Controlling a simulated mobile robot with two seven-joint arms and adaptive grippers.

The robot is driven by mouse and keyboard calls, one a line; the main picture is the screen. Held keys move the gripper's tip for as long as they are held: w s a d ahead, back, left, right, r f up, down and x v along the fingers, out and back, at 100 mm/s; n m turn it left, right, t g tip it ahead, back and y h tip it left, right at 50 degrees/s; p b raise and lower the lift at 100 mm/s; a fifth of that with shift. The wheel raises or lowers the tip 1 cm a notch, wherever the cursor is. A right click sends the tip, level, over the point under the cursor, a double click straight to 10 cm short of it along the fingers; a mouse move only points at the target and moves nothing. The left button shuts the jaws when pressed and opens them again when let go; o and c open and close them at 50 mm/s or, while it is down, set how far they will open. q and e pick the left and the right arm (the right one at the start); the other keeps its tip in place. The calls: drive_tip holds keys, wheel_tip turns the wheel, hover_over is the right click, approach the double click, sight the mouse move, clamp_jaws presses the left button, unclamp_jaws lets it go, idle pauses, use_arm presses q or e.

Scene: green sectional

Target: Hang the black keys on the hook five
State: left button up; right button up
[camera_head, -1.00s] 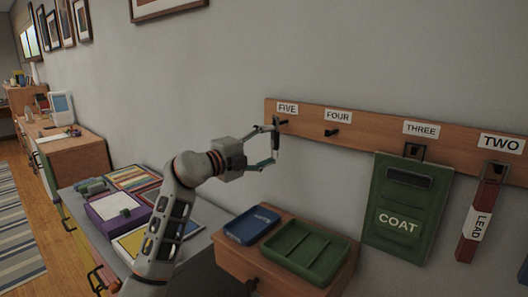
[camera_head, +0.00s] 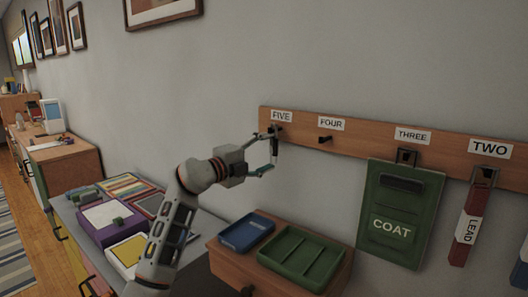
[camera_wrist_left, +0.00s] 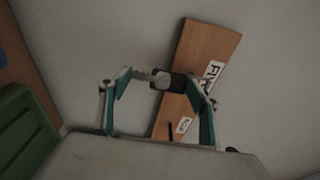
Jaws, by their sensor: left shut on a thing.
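My left gripper (camera_head: 268,152) is at the left end of the wooden hook board (camera_head: 345,146), just under the FIVE label (camera_head: 282,116). It is shut on the black keys (camera_head: 275,150), a small dark shape at its fingertips. In the left wrist view the gripper (camera_wrist_left: 160,88) has a grey toothed key and a dark piece (camera_wrist_left: 178,80) between its teal fingers, in front of the board (camera_wrist_left: 205,50). Hook five is mostly hidden by the fingertips and keys; I cannot tell whether the keys touch it. My right gripper is not in view.
Hook four (camera_head: 325,139) is empty. The green COAT pouch (camera_head: 398,215) hangs at three and the red LEAD tag (camera_head: 470,225) at two. Below, a small wooden cabinet holds a blue tray (camera_head: 246,232) and a green tray (camera_head: 300,258).

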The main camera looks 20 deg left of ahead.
use_arm(q)
drive_tip(key=shift+w+d+f, duration=0.1)
drive_tip(key=shift+d+f, duration=0.05)
drive_tip(key=shift+f, duration=0.3)
drive_tip(key=shift+w+d+f, duration=0.1)
drive_tip(key=shift+w+f, duration=0.05)
drive_tip(key=shift+w, duration=0.05)
drive_tip(key=shift+w+d+f, duration=0.15)
drive_tip(key=shift+w+f, duration=0.05)
drive_tip(key=shift+w, duration=0.15)
drive_tip(key=shift+s+r, duration=0.15)
drive_tip(key=shift+s, duration=0.05)
drive_tip(key=o, duration=1)
drive_tip(key=shift+r, duration=0.1)
drive_tip(key=shift+c, duration=0.2)
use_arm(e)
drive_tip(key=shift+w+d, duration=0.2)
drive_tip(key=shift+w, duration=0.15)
use_arm(q)
drive_tip(key=shift+a+r, duration=0.1)
drive_tip(key=shift+a, duration=0.1)
